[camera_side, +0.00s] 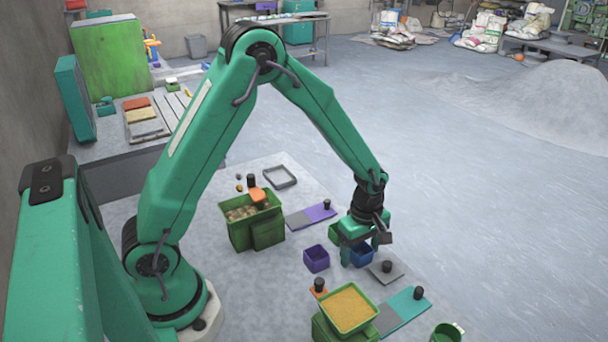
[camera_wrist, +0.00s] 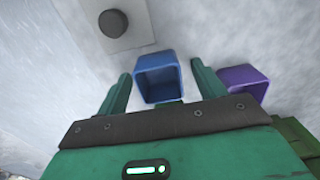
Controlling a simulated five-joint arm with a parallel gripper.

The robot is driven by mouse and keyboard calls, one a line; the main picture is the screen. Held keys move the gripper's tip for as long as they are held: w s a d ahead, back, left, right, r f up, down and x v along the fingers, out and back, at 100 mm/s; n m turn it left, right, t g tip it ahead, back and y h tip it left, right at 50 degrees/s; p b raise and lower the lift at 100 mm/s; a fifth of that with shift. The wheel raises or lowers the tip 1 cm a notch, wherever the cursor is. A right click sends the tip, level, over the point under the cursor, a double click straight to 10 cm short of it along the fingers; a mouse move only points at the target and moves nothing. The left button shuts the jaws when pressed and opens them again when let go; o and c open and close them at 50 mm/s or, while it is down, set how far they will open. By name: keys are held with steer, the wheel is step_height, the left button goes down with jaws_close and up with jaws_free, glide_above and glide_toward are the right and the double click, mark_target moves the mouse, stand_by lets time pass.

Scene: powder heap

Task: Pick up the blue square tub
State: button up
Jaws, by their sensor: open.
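The blue square tub (camera_side: 361,256) stands on the light work mat, partly hidden by my gripper in the side view. In the wrist view the blue tub (camera_wrist: 157,75) looks empty and lies ahead, between the lines of the two green fingers. My gripper (camera_side: 360,250) points down over the tub and is open. In the wrist view my gripper (camera_wrist: 160,90) has one finger on each side of the tub, with a gap to the tub on both sides. I cannot tell how far down the fingers reach.
A purple square tub (camera_side: 316,258) stands left of the blue one, close outside a finger in the wrist view (camera_wrist: 242,82). A grey plate with a black knob (camera_side: 386,267) lies on the right.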

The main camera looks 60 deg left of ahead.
steer(key=shift+c, duration=0.4)
steer(key=c, duration=1)
steer(key=shift+r, duration=0.1)
steer(key=shift+r, duration=0.8)
step_height(320, 180, up, 2)
steer(key=shift+r, duration=0.15)
steer(key=s+d+r, duration=0.2)
steer(key=d, duration=0.1)
steer(key=s+d+r, duration=0.2)
steer(key=d, duration=0.1)
steer(key=s+d+r, duration=0.3)
steer(key=shift+d, duration=0.15)
